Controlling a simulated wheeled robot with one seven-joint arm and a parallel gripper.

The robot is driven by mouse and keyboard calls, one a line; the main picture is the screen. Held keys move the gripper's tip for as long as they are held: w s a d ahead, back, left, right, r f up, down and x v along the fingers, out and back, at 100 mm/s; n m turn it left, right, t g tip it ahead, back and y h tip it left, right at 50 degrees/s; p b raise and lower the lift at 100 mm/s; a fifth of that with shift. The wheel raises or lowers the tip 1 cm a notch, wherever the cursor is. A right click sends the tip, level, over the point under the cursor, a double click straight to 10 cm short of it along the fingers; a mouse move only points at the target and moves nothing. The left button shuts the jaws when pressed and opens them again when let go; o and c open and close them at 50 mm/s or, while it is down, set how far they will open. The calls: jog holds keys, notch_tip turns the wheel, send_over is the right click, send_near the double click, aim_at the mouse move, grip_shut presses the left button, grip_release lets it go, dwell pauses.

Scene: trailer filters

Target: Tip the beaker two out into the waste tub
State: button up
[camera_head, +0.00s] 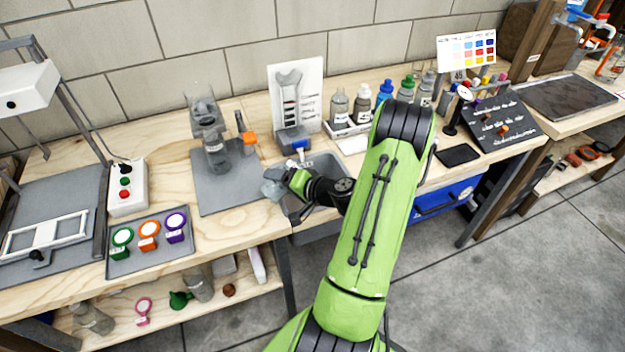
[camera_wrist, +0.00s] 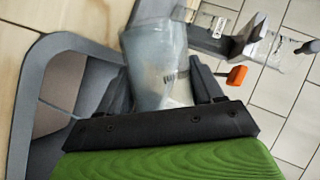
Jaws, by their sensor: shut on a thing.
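My gripper (camera_head: 287,188) is shut on a clear, greyish beaker (camera_head: 272,186). In the wrist view the beaker (camera_wrist: 155,55) sits between the two dark fingers (camera_wrist: 165,88), with small dark markings on its wall. Its label is not readable. In the head view it looks tilted, and its contents cannot be made out. The grey waste tub (camera_head: 328,163) is set at the bench front, partly hidden behind my gripper and arm. The beaker is by the tub's left edge. In the wrist view the tub's rim (camera_wrist: 30,95) shows at left, beside the beaker.
A grey mat (camera_head: 215,195) with a stand and glassware (camera_head: 214,145) lies left of the tub. An orange-topped item (camera_head: 249,138) is behind the beaker. Bottles (camera_head: 362,103) stand at the back. A tray (camera_head: 150,250) with coloured round pieces is at front left.

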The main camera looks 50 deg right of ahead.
jog(key=shift+r+m+y+p, duration=0.4)
jog(key=shift+r+m+p, duration=0.2)
jog(key=shift+p, duration=0.6)
dwell(0.6)
jog(key=shift+s+d+f+m+t+y, duration=0.1)
jog(key=shift+d+f+m+t+y, duration=0.15)
jog(key=shift+d, duration=0.2)
jog(key=shift+s+d+f+m+t+y, duration=0.1)
jog(key=shift+d+m+t+y, duration=0.05)
jog(key=shift+d+m, duration=0.25)
dwell(1.2)
jog(key=shift+s+d+f+m+t+y+b, duration=0.1)
jog(key=shift+d+f+m+t+y+b, duration=0.2)
jog(key=shift+m, duration=0.3)
jog(key=shift+d+f+m+t+y+b, duration=0.15)
jog(key=shift+m+t+y+b, duration=0.2)
jog(key=shift+m, duration=0.2)
dwell(2.0)
jog(key=shift+d+r+m+t, duration=0.25)
jog(key=shift+r+m, duration=0.1)
jog(key=shift+m, duration=0.15)
dwell(0.5)
